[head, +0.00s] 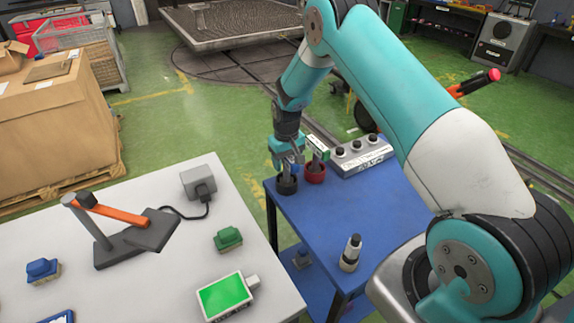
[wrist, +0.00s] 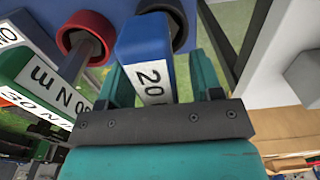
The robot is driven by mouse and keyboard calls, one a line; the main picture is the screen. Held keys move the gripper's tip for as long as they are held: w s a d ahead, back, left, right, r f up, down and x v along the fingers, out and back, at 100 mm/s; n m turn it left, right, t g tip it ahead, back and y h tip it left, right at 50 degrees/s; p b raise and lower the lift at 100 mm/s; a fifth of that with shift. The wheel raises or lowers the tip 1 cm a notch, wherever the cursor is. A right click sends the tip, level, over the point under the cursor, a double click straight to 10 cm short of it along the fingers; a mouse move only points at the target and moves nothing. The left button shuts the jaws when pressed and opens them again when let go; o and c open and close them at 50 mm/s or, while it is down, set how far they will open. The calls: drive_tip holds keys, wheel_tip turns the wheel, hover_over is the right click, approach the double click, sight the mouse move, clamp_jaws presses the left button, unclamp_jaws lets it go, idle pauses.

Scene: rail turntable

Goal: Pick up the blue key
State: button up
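The blue key (wrist: 148,50), with a white label reading 20, stands beside a dark round holder (wrist: 165,15) in the wrist view; its lower end is partly hidden. In the head view the dark holder (head: 287,187) is at the back left corner of the blue table. My gripper (wrist: 160,85) is around the key, with one teal finger on each side. The left finger is close against the key, and a narrow gap shows at the right finger. In the head view my gripper (head: 288,160) hides most of the key.
A green key (wrist: 40,75) labelled 30 Nm stands close by at a red holder (wrist: 85,35). A grey box with black knobs (head: 362,155) lies to the right on the blue table (head: 340,215). A dark-capped tool (head: 350,253) stands nearer. A white table (head: 150,280) is at left.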

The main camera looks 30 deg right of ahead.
clamp_jaws()
drive_tip(key=shift+r, duration=0.1)
